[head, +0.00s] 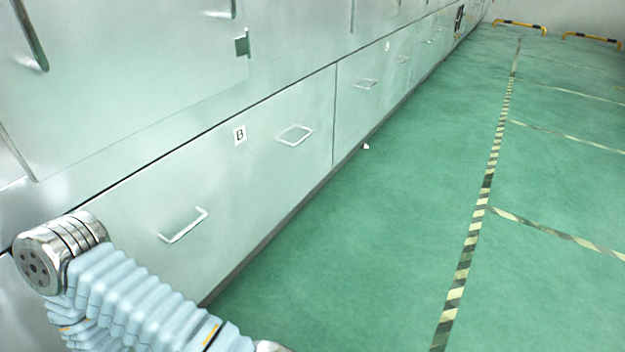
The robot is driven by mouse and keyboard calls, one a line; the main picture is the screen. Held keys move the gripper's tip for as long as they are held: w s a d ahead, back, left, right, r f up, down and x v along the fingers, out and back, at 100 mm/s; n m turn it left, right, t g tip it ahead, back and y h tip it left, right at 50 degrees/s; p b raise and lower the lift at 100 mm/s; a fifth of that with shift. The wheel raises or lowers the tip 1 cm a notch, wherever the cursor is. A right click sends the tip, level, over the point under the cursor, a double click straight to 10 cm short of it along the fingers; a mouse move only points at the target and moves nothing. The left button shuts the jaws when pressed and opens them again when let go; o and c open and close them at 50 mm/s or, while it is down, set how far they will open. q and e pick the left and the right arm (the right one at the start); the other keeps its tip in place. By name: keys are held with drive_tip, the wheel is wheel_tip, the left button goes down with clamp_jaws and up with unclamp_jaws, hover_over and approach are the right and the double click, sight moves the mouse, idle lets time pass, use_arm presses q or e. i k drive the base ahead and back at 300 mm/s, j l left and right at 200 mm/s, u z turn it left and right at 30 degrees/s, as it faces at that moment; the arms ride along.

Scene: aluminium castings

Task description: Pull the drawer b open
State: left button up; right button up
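Drawer B (240,175) is a wide pale grey front low in the long cabinet, in the left half of the head view. A small white label with a black B sits near its top edge, at the middle. It has two white bar handles, a nearer handle (183,226) and a farther handle (295,134). The drawer front looks flush with the neighbouring front, so it appears closed. An arm of mine with blue bellows and a metal joint covers the near lower left corner. Neither of my grippers shows in this view, and nothing visible touches the handles.
Another drawer front (375,95) with similar handles continues beyond B. Upper cabinet doors (120,80) stand above. The green floor (410,200) in front is open, with a striped tape line (487,180). A small white bit (365,147) lies by the cabinet base. Yellow-black barriers (520,27) stand far off.

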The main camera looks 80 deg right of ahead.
sight(189, 216)
drive_tip(key=z, duration=2.45)
